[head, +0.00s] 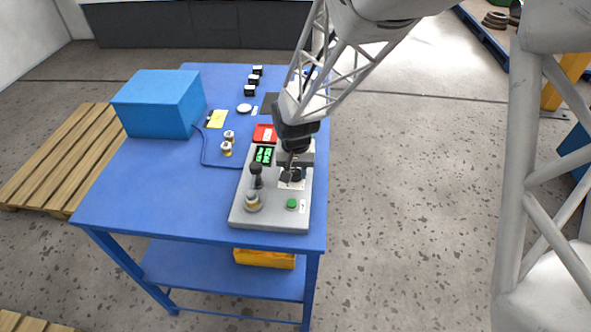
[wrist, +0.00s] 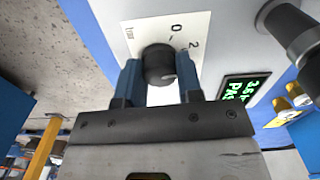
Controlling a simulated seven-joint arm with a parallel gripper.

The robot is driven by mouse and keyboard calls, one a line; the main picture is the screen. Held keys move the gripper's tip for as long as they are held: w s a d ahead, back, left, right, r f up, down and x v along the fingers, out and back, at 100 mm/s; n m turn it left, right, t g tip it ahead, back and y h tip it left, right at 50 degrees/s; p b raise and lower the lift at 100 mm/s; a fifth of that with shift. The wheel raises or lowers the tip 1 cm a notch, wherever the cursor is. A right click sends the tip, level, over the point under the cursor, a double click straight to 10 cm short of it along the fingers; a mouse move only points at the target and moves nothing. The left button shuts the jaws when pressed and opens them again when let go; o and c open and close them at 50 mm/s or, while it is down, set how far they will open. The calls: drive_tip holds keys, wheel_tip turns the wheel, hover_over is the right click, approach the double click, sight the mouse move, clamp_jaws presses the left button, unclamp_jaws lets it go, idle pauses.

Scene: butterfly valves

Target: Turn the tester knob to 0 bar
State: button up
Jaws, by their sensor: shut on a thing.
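The tester (head: 272,216) is a grey box on the blue table, with a green-lit display (head: 264,155). Its black knob (wrist: 158,64) sits on a white scale plate (wrist: 190,32), where the marks 0 and 2 can be read in the wrist view. My gripper (wrist: 160,82) is shut on the knob, one blue finger on each side. In the head view my gripper (head: 292,172) reaches down onto the tester's right part and hides most of the knob. The display also shows in the wrist view (wrist: 238,92), tilted and only partly readable.
On the tester stand a black-topped lever (head: 256,174), a brass-and-grey fitting (head: 253,202) and a green button (head: 291,204). A red tray (head: 264,134), small brass parts (head: 227,148) and a blue box (head: 160,104) are on the table. Open floor lies right of it.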

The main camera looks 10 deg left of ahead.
sight(295, 171)
drive_tip(key=n, duration=0.5)
drive_tip(key=shift+n, duration=0.3)
drive_tip(key=n, duration=0.5)
drive_tip(key=o, duration=0.9)
drive_tip(key=shift+r, duration=0.1)
drive_tip(key=shift+r, duration=3.85)
